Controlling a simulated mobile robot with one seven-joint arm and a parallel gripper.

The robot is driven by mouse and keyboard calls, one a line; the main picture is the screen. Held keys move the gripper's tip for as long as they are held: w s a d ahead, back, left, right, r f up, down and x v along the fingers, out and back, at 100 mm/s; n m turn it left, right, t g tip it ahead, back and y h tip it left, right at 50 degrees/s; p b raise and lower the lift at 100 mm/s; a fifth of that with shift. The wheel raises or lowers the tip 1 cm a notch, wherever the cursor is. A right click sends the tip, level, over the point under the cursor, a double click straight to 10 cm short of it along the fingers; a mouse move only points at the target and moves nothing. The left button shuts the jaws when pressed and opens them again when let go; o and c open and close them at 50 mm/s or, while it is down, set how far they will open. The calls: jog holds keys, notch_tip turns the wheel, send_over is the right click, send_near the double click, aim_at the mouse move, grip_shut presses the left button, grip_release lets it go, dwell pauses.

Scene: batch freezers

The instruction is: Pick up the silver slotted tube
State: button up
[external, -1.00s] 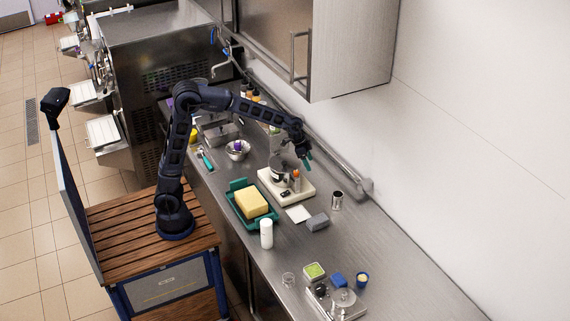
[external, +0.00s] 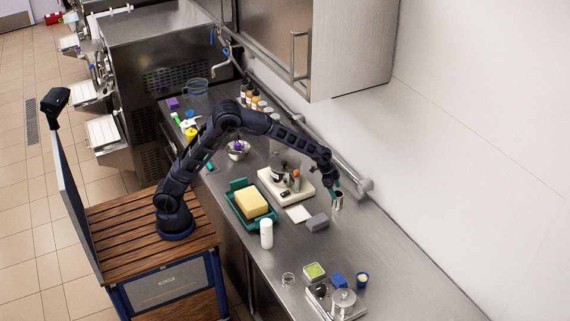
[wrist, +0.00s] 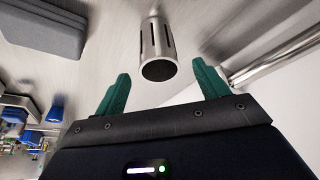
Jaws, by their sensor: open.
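The silver slotted tube (wrist: 155,42) stands in the wrist view just beyond my fingertips, with dark slots in its side and a dark round open end facing the camera. In the external view the tube (external: 337,202) is on the steel counter near the wall-side rail, partly covered by my gripper. My gripper (wrist: 160,80) has two green fingers spread wide and empty. The tube lies in line with the gap between them. In the external view my gripper (external: 334,188) is right at the tube's top. I cannot tell whether they touch.
A grey block (external: 317,222) lies close by on the left, and it also shows in the wrist view (wrist: 40,25). A white scale (external: 298,193) with a metal pot stands further back. The rail (external: 362,187) runs along the wall.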

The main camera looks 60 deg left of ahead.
aim_at(337, 194)
jog(key=shift+x, duration=3.2)
jog(key=shift+d, duration=0.1)
jog(key=shift+c, duration=0.4)
jog(key=c, duration=1)
